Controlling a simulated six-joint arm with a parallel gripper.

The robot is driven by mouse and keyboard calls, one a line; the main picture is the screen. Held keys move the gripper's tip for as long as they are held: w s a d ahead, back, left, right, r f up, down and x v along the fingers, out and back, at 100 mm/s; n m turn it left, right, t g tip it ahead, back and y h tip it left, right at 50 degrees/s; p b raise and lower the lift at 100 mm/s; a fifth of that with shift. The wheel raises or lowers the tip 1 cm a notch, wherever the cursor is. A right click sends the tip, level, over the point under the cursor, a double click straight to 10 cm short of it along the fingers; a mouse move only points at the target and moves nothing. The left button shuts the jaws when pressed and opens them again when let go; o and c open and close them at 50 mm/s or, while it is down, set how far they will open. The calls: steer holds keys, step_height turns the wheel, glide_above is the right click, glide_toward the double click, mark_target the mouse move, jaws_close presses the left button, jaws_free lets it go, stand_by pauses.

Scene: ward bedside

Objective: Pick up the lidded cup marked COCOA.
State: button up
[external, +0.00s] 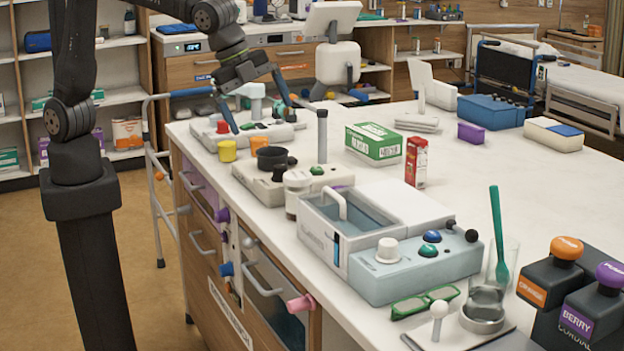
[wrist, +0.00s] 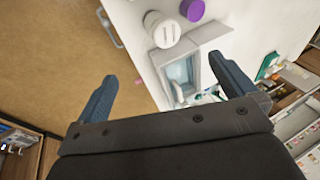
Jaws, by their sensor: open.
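I cannot read the word COCOA on anything in either view. A pale lidded cup (external: 297,192) stands upright on the counter beside the white-and-blue machine; no marking on it is legible. My gripper (external: 262,118) is open and empty above the far left end of the counter, behind that cup and apart from it. In the wrist view both fingers of my gripper (wrist: 163,70) are spread with nothing held between them. A white round-topped object (wrist: 163,29) shows beyond them; I cannot tell whether it is the same cup.
A yellow cup (external: 227,151) and an orange one (external: 260,143) stand near my gripper. A white-and-blue machine (external: 400,205), a green box (external: 373,142) and a red carton (external: 416,162) crowd the counter (external: 480,190). Pump bottles (external: 553,290) stand front right.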

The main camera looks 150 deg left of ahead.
mark_target(294, 174)
stand_by(0.4)
steer(key=c, duration=0.5)
steer(key=shift+o, duration=0.2)
steer(key=w+a+f+n, duration=0.1)
steer(key=a+f+n, duration=0.1)
steer(key=f, duration=0.2)
steer(key=w+a+f+n+h, duration=0.1)
steer(key=a+f+n, duration=0.1)
steer(key=f+n, duration=0.1)
steer(key=w+a+f+n+t, duration=0.1)
steer(key=a+f+n, duration=0.1)
steer(key=f, duration=0.4)
steer(key=shift+n, duration=0.4)
steer(key=shift+x, duration=2.75)
